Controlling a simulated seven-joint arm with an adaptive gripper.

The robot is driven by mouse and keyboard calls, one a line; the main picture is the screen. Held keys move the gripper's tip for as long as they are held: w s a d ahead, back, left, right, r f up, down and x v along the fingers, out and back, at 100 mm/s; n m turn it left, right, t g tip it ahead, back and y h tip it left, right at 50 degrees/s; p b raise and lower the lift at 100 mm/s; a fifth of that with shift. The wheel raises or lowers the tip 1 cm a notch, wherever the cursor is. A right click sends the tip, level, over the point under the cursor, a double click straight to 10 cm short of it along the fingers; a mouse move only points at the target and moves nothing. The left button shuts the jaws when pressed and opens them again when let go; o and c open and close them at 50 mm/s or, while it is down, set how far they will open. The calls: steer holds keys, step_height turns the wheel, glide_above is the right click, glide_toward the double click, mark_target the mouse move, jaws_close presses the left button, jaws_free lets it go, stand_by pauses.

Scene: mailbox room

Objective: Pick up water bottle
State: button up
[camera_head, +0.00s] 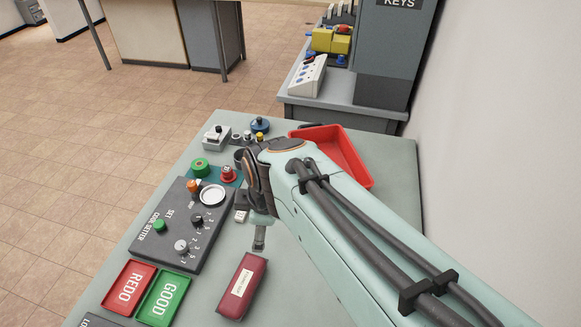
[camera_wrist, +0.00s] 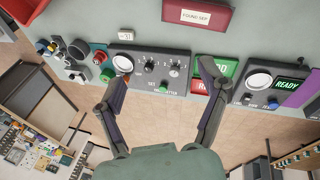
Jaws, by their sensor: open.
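I cannot make out a water bottle in either view; my arm hides part of the table. A dark round object, perhaps a cup or bottle top, stands beside my gripper in the head view (camera_head: 240,157). It also seems to show in the wrist view (camera_wrist: 79,49), but I cannot tell what it is. My gripper (camera_wrist: 164,76) is open and empty, its two fingers spread over the code setter panel (camera_wrist: 150,85). In the head view my gripper (camera_head: 252,215) is above the table, right of the panel.
A maroon case (camera_head: 242,287) lies near the front, with the red REDO tray (camera_head: 127,286) and green GOOD tray (camera_head: 163,298) to its left. A red tray (camera_head: 340,150) lies behind my arm. Knobs and buttons (camera_head: 201,166) crowd the far left. A wall (camera_head: 500,130) stands right.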

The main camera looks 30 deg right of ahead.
steer(key=w+d+f+h, duration=0.1)
steer(key=w+d+f, duration=0.4)
steer(key=d, duration=0.3)
steer(key=s+d+f+m+g, duration=0.1)
steer(key=s+d+f, duration=0.1)
steer(key=d+f, duration=0.1)
steer(key=s+d+f+m+g, duration=0.1)
steer(key=s+d+f, duration=0.1)
steer(key=d+f, duration=0.2)
steer(key=s+d+f+g+y, duration=0.1)
steer(key=s+d+f, duration=0.1)
steer(key=f, duration=0.4)
steer(key=shift+d+f+m+g, duration=0.15)
steer(key=shift+d+m+g, duration=0.05)
steer(key=shift+d, duration=0.25)
steer(key=shift+d+f+m+g, duration=0.15)
steer(key=shift+d+m+g, duration=0.05)
steer(key=shift+d, duration=0.25)
steer(key=shift+s+d+f, duration=0.1)
steer(key=shift+f, duration=0.15)
step_height(320, 180, down, 6)
steer(key=c, duration=1.3)
